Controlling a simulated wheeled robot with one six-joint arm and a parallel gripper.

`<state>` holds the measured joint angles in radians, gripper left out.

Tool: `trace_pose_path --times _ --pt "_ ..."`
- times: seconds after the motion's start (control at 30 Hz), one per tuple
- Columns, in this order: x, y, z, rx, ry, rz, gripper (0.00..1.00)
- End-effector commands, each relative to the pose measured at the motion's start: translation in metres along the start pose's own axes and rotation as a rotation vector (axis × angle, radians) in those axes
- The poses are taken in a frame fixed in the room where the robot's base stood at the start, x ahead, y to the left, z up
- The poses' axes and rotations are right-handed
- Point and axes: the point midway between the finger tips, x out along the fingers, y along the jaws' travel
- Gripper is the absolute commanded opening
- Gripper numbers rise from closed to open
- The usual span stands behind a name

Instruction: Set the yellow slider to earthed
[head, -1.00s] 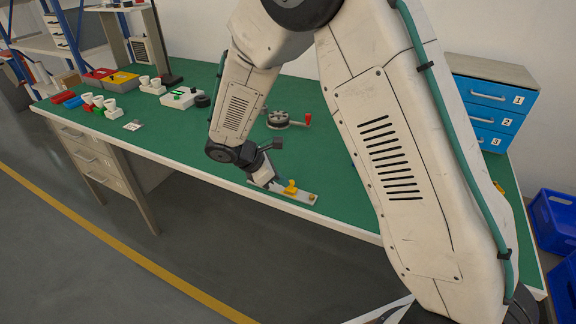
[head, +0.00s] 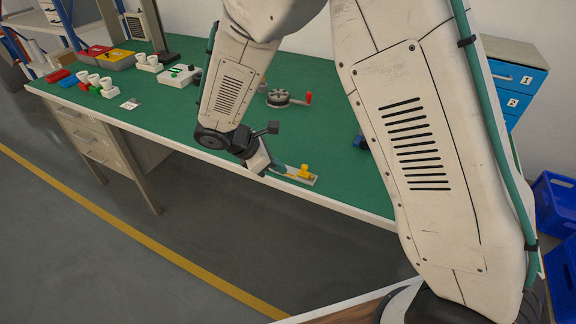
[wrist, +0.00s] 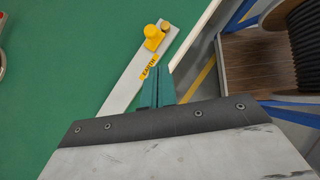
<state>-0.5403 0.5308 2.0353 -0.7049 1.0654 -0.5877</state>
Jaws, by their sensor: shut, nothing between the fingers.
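The yellow slider (wrist: 153,38) sits near the far end of a pale plate (wrist: 128,88) in the wrist view, close to a small yellow piece at that end. A yellow label reading EARTH (wrist: 150,67) lies on the plate between the slider and my gripper. In the head view the slider (head: 304,171) stands near the right end of the plate (head: 295,178). My gripper (wrist: 157,75) is shut and empty, with its green fingers over the plate just short of the label. A gap shows between the fingertips and the slider.
The plate lies along the front edge of the green bench (head: 340,192). A round device with a red-knobbed handle (head: 279,97) stands behind it. White fixtures and coloured bins (head: 120,60) are at the far left. A cable reel (wrist: 300,40) shows in the wrist view.

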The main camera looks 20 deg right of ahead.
Motion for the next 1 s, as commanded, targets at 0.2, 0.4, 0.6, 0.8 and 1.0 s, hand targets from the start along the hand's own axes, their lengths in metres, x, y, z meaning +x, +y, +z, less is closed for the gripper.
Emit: trace_pose_path --times 0.2,0.4,0.6,0.8,1.0 --pt "-0.054 0.001 0.001 0.003 0.004 0.006 0.0" --pt "-0.084 0.001 0.001 0.002 0.003 0.004 0.0" --pt "-0.094 0.0 0.002 0.001 0.001 0.003 0.0" --pt "-0.095 0.0 0.002 0.001 0.001 0.002 0.0" --pt "-0.094 0.0 0.002 0.001 0.001 0.002 0.0"
